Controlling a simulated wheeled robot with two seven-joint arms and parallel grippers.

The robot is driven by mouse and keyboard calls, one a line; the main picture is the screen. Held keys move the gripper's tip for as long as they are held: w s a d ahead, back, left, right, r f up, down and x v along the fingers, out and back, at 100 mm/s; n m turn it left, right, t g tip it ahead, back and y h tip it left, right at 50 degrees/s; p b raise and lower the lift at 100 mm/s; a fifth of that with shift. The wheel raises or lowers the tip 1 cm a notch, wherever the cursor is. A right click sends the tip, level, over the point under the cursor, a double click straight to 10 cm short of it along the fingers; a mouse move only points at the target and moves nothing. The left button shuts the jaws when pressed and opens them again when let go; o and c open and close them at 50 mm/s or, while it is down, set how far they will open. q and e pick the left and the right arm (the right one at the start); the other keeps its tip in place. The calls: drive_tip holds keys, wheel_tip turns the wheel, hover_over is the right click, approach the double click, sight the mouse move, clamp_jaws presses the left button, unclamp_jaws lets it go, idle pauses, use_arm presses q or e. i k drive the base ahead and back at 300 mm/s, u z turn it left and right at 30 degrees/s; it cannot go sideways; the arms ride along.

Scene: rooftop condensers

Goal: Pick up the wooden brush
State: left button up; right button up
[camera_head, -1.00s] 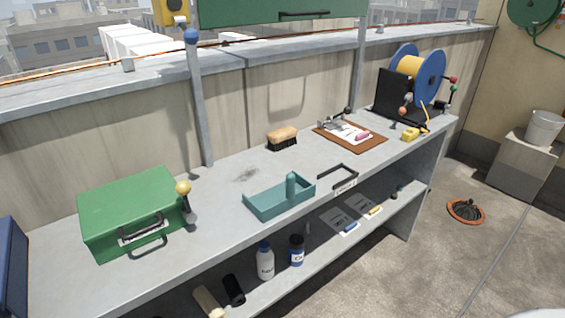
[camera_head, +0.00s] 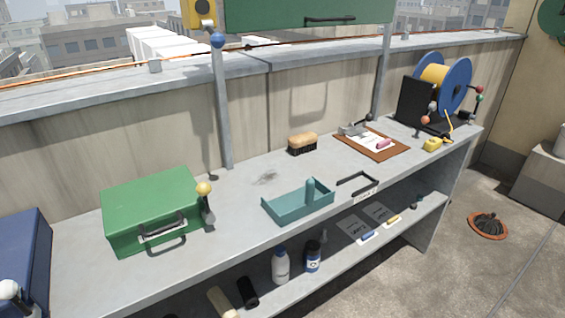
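The wooden brush (camera_head: 302,143) has a tan wooden back and dark bristles. It rests bristles down on the grey bench top (camera_head: 245,200), towards the back near the wall. It stands between a teal tray and a brown clipboard, apart from both. Neither of my grippers can be made out in the head view.
The teal tray (camera_head: 285,210) stands in front of the brush, with a black-handled frame (camera_head: 357,181) beside it. The clipboard (camera_head: 385,149) lies to the right, before a blue cable reel (camera_head: 458,90). A green case (camera_head: 140,205) stands left. Bottles (camera_head: 281,266) stand on the lower shelf.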

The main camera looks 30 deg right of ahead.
sight(303, 142)
drive_tip(key=u, duration=3.05)
drive_tip(key=k, duration=1.8)
drive_tip(key=z, duration=1.8)
